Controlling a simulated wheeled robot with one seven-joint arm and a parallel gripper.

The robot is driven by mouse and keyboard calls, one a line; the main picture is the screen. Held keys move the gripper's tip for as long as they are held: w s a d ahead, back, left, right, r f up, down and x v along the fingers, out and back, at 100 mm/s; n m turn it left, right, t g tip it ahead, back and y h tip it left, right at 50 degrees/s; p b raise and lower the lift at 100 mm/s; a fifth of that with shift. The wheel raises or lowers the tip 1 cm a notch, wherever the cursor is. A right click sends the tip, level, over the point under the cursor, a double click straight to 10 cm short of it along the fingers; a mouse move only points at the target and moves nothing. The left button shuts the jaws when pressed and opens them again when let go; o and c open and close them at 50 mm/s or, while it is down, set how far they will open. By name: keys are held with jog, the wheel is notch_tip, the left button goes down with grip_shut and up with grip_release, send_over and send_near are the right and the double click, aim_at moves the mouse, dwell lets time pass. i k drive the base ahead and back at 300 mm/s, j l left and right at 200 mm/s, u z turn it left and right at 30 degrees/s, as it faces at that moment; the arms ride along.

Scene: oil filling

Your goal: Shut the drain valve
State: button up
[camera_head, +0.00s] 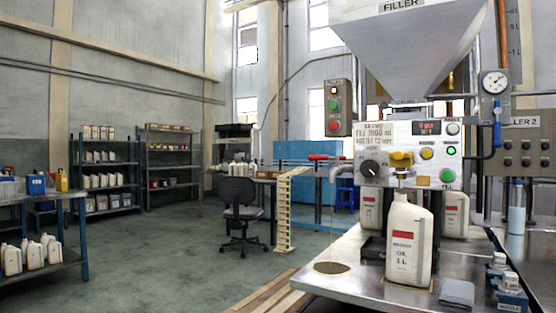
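What looks like the drain valve is a red-handled valve (322,157) on the grey side pipe left of the filler's control panel. Its red lever lies level, pointing left, roughly along the pipe. A thin amber stream of oil (331,215) falls from the grey downturned spout (335,174) below it. The stream lands in a brown oil puddle (331,267) on the steel bench (335,284). My gripper is not in view.
A white 1 L oil bottle (408,245) stands under the yellow nozzle (401,160), with other bottles behind it. A grey cloth (457,293) and small blue-grey containers lie at the front right. A blue-handled valve (497,122) is on the right pipe. The floor left of the bench is open.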

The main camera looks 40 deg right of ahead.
aim_at(311, 158)
jog(key=i+z, duration=0.2)
jog(key=i, duration=0.25)
jog(key=i+j+z, duration=0.2)
jog(key=i, duration=0.2)
